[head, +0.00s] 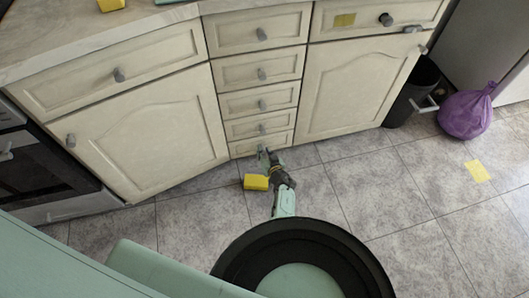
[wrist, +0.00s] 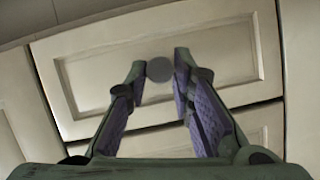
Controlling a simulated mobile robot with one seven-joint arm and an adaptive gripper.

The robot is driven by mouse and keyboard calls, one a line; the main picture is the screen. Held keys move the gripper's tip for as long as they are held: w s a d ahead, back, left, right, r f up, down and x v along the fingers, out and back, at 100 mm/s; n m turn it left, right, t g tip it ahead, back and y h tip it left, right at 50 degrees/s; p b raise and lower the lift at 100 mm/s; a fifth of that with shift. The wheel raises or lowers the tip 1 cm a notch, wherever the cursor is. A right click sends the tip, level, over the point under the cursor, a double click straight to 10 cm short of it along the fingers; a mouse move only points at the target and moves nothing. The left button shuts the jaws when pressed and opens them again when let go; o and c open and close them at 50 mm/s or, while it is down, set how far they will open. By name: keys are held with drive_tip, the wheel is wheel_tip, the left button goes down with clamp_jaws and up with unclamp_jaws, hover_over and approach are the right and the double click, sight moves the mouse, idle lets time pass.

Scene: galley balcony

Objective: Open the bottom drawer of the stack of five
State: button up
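The stack of five drawers stands mid-cabinet in the head view, all fronts looking shut. The bottom drawer (head: 245,148) is a narrow cream front just above the floor. My gripper (head: 263,151) is low in front of it and hides its knob there. In the wrist view, a cream drawer front (wrist: 210,40) fills most of the picture, with a round grey knob (wrist: 159,70) at its middle. My gripper's two fingertips (wrist: 159,66) lie one on each side of the knob, with no visible gap. It appears shut on the knob.
A yellow block (head: 256,182) lies on the floor beside my gripper. Cabinet doors flank the stack, and an oven (head: 45,175) is at left. A black bin (head: 412,95) and a purple bag (head: 468,112) stand at right.

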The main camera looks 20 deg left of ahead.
clamp_jaws()
idle(0.3)
